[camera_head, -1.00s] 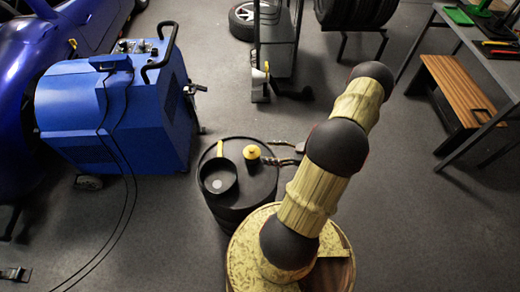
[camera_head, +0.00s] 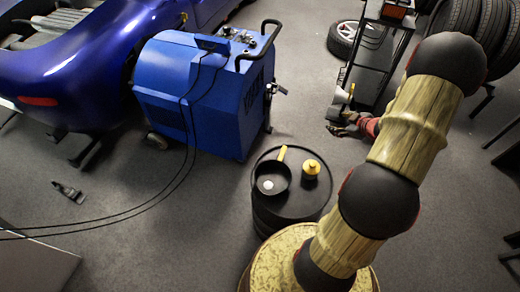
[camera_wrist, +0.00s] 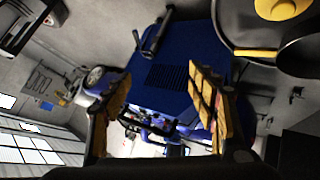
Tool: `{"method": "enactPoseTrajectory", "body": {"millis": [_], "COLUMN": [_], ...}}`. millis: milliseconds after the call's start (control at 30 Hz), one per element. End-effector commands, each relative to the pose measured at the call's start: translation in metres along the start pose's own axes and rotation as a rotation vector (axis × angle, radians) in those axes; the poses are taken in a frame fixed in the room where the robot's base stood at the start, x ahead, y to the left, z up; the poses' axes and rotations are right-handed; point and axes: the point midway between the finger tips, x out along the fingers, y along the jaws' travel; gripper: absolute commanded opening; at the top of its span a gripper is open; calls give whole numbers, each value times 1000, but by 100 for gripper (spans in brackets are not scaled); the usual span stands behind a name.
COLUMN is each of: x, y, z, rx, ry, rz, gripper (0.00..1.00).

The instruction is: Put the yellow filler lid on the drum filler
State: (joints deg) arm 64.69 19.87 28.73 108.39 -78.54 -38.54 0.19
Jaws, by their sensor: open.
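The drum (camera_head: 312,211) is black and stands upright on the floor. On its top at the left is a round black dish-like part (camera_head: 271,181) with a yellow upright tab and a pale spot inside; I take this for the filler, though I cannot be sure. To its right is a small black piece with a yellow top (camera_head: 311,169), which looks like the yellow lid. In the wrist view, yellow and black parts (camera_wrist: 255,52) show at the upper right. My gripper (camera_wrist: 162,78) is open and empty, past the far right of the drum in the head view (camera_head: 347,124).
A blue machine (camera_head: 200,95) with a black handle and trailing cables stands left of the drum. A dark trolley (camera_head: 372,65) is behind my gripper, with tyres (camera_head: 470,40) at the right. A blue car (camera_head: 70,70) fills the upper left.

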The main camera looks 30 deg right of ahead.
Motion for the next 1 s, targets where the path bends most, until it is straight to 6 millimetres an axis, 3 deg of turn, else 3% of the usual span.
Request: {"method": "enactPoseTrajectory", "body": {"millis": [33, 233, 367, 467, 567, 700, 800, 1000], "x": [-6, -41, -76, -106, -138, -185, -219, -286], "y": [12, 33, 24, 5, -22, -76, -121, -223], "z": [-31, -127, -185, -224, -257, -290, -305, -313], "rx": [-22, -20, 17, 60, 114, 198, 259, 357], "ry": [-29, -140, -185, -208, -223, -237, -244, -264], "rz": [37, 174, 241, 271, 281, 256, 208, 43], "gripper": [59, 59, 59, 59, 59, 59, 59, 59]}}
